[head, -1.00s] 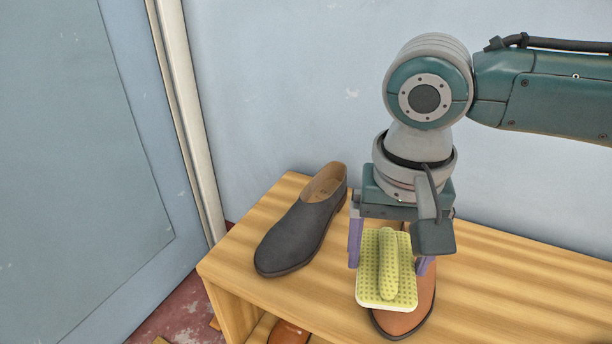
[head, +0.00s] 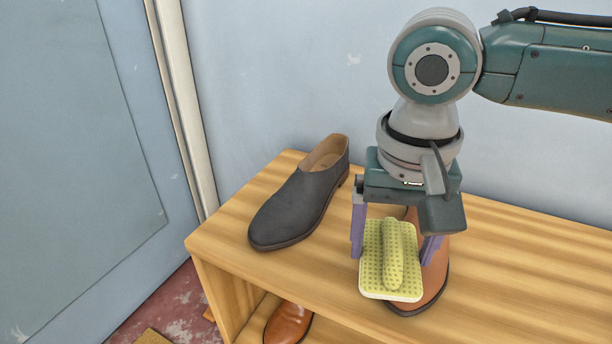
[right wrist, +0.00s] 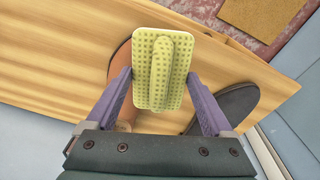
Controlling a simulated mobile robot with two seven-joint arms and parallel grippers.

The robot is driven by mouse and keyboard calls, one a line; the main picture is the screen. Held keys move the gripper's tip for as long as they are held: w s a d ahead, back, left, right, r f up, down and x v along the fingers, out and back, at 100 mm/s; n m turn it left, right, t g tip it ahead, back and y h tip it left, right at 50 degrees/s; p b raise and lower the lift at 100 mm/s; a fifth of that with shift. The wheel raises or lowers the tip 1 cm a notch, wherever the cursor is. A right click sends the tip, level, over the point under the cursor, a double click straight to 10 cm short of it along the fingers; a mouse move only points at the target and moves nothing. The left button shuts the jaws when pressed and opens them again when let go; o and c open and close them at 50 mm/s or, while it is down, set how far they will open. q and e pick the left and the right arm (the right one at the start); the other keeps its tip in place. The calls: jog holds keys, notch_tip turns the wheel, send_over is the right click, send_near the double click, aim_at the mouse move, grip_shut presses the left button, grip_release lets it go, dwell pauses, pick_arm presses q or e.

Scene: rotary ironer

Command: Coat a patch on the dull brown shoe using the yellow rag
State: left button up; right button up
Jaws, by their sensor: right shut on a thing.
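The brown shoe (head: 433,287) stands on the wooden bench top, toe towards the front. My gripper and the rag cover much of it. It shows partly in the right wrist view (right wrist: 123,60). The yellow rag (head: 380,268) is a dotted pad with a raised ridge. My right gripper (head: 394,252) is shut on it, with purple fingers at both sides; the rag also shows in the right wrist view (right wrist: 145,90). The rag is over the shoe's left side in the head view; I cannot tell whether they touch. My left gripper is not in view.
A dark grey shoe (head: 300,205) stands on the bench to the left. A shiny brown shoe (head: 289,322) is on the shelf below. The wooden bench (head: 520,270) is clear at the right. A pale blue wall (head: 270,70) rises close behind.

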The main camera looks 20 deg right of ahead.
jog(key=shift+f, duration=0.6)
dwell(0.3)
